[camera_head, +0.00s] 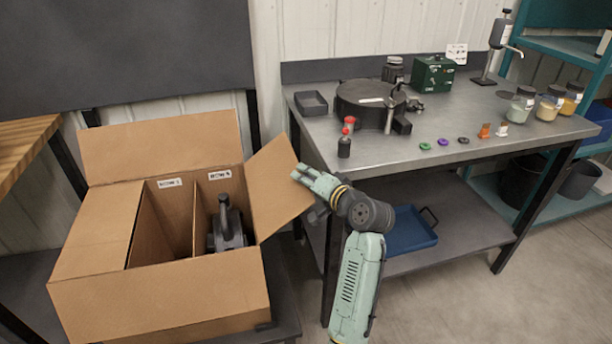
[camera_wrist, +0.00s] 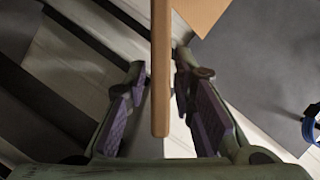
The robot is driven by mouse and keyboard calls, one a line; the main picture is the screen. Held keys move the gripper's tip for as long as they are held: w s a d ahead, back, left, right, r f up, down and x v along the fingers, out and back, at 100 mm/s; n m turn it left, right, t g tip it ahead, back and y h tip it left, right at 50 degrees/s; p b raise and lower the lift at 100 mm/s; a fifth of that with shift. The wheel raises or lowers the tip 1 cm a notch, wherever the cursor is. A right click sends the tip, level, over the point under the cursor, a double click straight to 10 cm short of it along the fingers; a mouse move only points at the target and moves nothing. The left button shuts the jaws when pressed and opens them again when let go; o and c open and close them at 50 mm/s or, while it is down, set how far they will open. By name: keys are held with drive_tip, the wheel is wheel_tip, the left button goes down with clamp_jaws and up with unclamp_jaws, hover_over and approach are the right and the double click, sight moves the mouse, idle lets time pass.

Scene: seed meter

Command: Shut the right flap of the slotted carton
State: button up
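The slotted carton (camera_head: 160,305) stands open at the left in the head view. Its right flap (camera_head: 278,190) leans up and outward from the right side. Its left flap (camera_head: 95,232) lies flat over the left part, and the back flap (camera_head: 160,143) stands up. My gripper (camera_head: 303,173) is at the outer edge of the right flap. In the wrist view, the flap (camera_wrist: 161,105) shows edge-on as a brown strip between my two purple-padded fingers. The fingers are open, with a wide gap on the left and a narrow one on the right.
A dark pump-like part (camera_head: 226,228) sits in the carton's right compartment. The workbench (camera_head: 450,155) with a round black device (camera_head: 365,100) and small parts stands to the right of the carton. A blue tray (camera_head: 408,230) lies on its lower shelf.

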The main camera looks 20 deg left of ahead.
clamp_jaws()
idle(0.3)
idle(0.6)
